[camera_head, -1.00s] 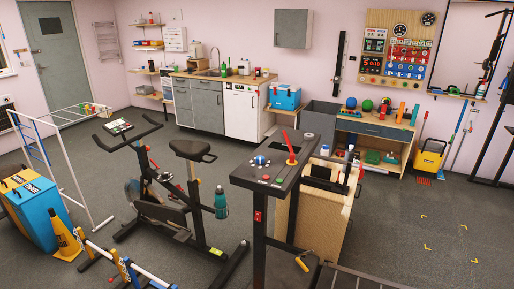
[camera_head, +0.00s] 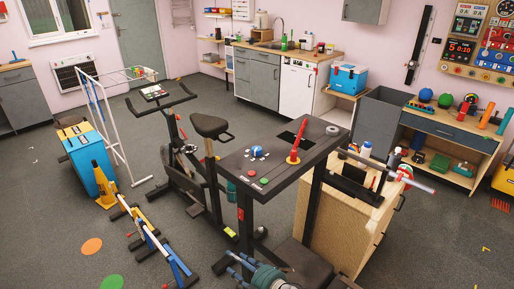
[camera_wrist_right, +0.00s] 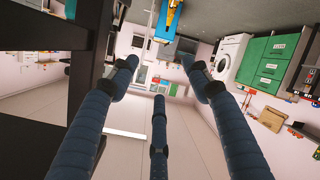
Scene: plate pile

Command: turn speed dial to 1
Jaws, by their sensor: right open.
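A blue dial (camera_head: 256,151) with small white marks around it sits on the dark top of a tall stand (camera_head: 285,172), in the middle of the head view. I take it for the speed dial; its setting is too small to read. My right gripper (camera_head: 241,262) shows at the bottom of the head view, in front of the stand and apart from the dial. In the right wrist view its dark blue segmented fingers (camera_wrist_right: 158,70) are spread, with nothing between them. The dial is not seen in the wrist view. My left gripper is not in view.
A red lever (camera_head: 294,148) rises from the stand's top right of the dial. Green and red buttons (camera_head: 258,178) lie near the front edge. An exercise bike (camera_head: 180,165) stands close on the left, a wooden cabinet (camera_head: 350,230) on the right. Open floor lies at the far right.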

